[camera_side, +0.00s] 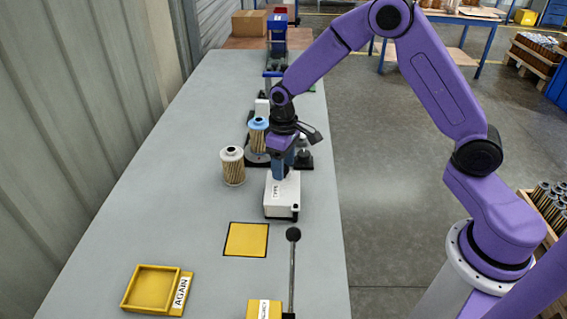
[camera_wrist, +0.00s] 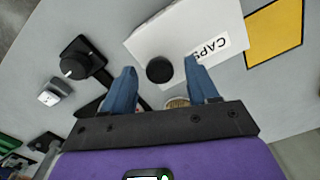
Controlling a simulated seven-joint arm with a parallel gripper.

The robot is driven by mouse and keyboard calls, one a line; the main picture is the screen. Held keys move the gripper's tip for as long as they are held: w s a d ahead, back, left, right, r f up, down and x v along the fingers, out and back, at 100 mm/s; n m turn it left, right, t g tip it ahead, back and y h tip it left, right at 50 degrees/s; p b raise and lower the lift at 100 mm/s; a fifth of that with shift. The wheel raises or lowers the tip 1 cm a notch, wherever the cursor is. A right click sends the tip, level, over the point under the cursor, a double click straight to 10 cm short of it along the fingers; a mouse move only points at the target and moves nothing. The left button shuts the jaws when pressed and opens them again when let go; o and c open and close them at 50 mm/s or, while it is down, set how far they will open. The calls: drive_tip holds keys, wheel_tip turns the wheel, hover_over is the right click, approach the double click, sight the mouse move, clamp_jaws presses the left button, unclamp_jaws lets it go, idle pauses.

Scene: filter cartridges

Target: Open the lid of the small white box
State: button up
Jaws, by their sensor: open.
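The small white box (camera_side: 284,200), labelled CAPS, stands on the grey bench, and its lid looks shut. It also shows in the wrist view (camera_wrist: 178,30), at the top centre. A round black knob (camera_wrist: 160,69) shows at the box's near edge in the wrist view. My gripper (camera_side: 278,176) is over the box's far end in the side view, pointing down. In the wrist view its two blue fingers (camera_wrist: 161,68) are apart, one on each side of the knob, with nothing held. Whether they touch the box or knob I cannot tell.
A pleated filter cartridge (camera_side: 232,167) stands left of the box, with a blue-topped one (camera_side: 258,135) behind. A yellow square (camera_side: 246,239) lies in front. A black-knobbed lever (camera_side: 293,236) rises nearby. A yellow AGAIN tray (camera_side: 178,298) sits at front left. The left bench is clear.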

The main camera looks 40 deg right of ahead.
drive_tip(key=shift+f, duration=0.1)
clamp_jaws()
drive_tip(key=shift+d, duration=0.1)
drive_tip(key=shift+s+d+m, duration=0.4)
drive_tip(key=shift+d+m, duration=0.15)
drive_tip(key=shift+m, duration=0.2)
drive_tip(key=shift+s+d+m, duration=0.4)
drive_tip(key=shift+d+m, duration=0.15)
drive_tip(key=shift+m, duration=0.2)
drive_tip(key=s+d+m, duration=0.2)
drive_tip(key=s+m, duration=1.2)
drive_tip(key=m, duration=0.1)
drive_tip(key=shift+d+m, duration=0.15)
drive_tip(key=shift+m, duration=0.15)
